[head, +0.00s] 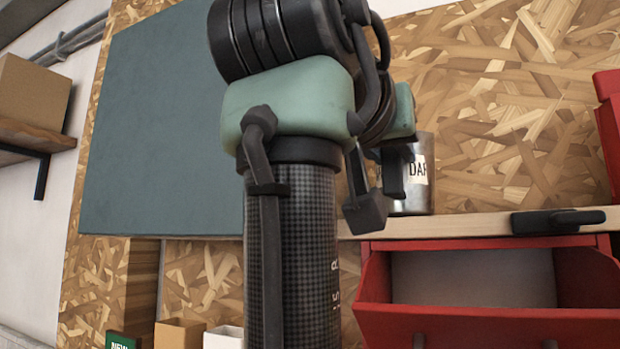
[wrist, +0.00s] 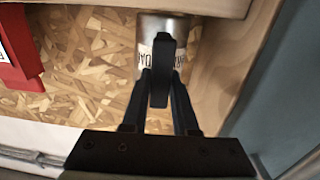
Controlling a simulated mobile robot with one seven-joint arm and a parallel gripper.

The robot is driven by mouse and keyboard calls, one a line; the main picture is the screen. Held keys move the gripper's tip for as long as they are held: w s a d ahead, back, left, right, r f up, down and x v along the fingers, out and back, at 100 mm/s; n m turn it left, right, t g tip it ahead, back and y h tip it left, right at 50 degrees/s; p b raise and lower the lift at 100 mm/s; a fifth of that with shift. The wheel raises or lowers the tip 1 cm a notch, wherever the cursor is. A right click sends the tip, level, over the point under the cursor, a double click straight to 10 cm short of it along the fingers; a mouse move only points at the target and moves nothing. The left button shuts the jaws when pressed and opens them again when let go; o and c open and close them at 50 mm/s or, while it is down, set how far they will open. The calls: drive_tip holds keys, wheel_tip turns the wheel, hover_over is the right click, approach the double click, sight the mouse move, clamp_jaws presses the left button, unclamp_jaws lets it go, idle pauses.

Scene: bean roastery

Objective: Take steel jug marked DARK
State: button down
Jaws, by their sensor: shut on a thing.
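The steel jug (head: 425,200) has a white label, partly covered, with "DA" and part of another letter showing. It stands upright at the wooden shelf (head: 470,225), right of my arm in the head view. In the wrist view the jug (wrist: 150,22) appears upside down at the top, with its dark handle (wrist: 162,65) toward me. My gripper (wrist: 163,95) is shut on that handle, one finger on each side. In the head view my gripper (head: 391,178) is partly hidden by my own arm, and so is the jug's left side.
A red open drawer unit (head: 480,322) hangs below the shelf. A black handled object (head: 556,221) lies on the shelf to the right. A red box (head: 608,120) is at the far right edge. A dark teal board (head: 160,130) covers the wall at left.

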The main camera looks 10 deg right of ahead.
wheel_tip(320, 180, up, 10)
drive_tip(key=shift+f+b, duration=0.2)
drive_tip(key=shift+b, duration=0.2)
drive_tip(key=c, duration=1.3)
unclamp_jaws()
clamp_jaws()
